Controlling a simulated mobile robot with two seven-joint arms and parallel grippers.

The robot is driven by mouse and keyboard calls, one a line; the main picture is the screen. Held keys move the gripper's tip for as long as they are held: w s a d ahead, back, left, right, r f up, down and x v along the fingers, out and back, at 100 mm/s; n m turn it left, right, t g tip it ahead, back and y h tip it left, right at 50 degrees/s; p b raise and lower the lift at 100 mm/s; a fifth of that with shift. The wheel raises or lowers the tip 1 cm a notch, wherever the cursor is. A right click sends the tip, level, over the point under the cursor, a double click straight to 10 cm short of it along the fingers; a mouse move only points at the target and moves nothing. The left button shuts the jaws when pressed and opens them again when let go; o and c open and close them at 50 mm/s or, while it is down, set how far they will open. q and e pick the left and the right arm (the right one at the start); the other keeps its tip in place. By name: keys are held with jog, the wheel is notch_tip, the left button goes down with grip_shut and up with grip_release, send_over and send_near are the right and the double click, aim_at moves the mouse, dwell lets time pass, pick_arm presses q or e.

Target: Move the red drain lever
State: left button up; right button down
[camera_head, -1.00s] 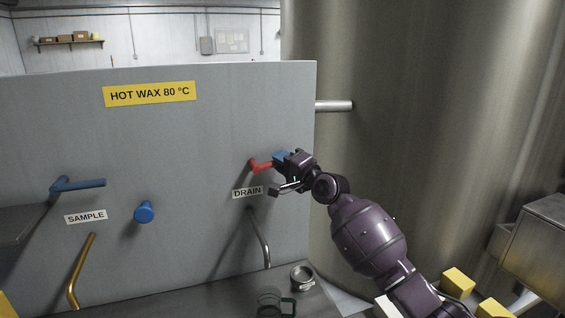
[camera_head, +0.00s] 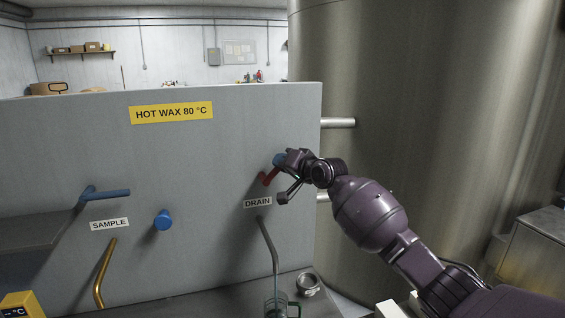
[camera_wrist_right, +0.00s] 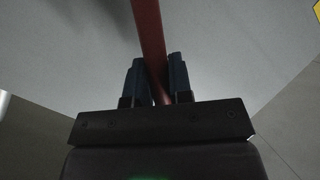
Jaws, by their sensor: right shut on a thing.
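The red drain lever (camera_head: 268,177) is on the grey panel, above the DRAIN label (camera_head: 257,203). It now slants up to the right, toward my right gripper (camera_head: 281,163). In the right wrist view the red bar (camera_wrist_right: 149,40) runs between the two dark blue fingers of my right gripper (camera_wrist_right: 158,80), which are shut on it. The gripper hides the lever's outer end in the head view. My left gripper is not in view.
A blue sample lever (camera_head: 105,194) and a blue knob (camera_head: 163,220) are on the panel at left. Below the grey drain pipe (camera_head: 268,245) stands a clear mug (camera_head: 283,307), with a metal ring (camera_head: 308,285) beside it. The large steel tank (camera_head: 420,90) stands at right.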

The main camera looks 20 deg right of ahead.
dwell(0.4)
jog(key=c, duration=1)
grip_release()
jog(key=shift+c, duration=0.2)
jog(key=v, duration=1)
jog(key=shift+s+b, duration=0.4)
jog(key=shift+b, duration=0.05)
jog(key=shift+d+r, duration=0.1)
jog(key=shift+d, duration=0.05)
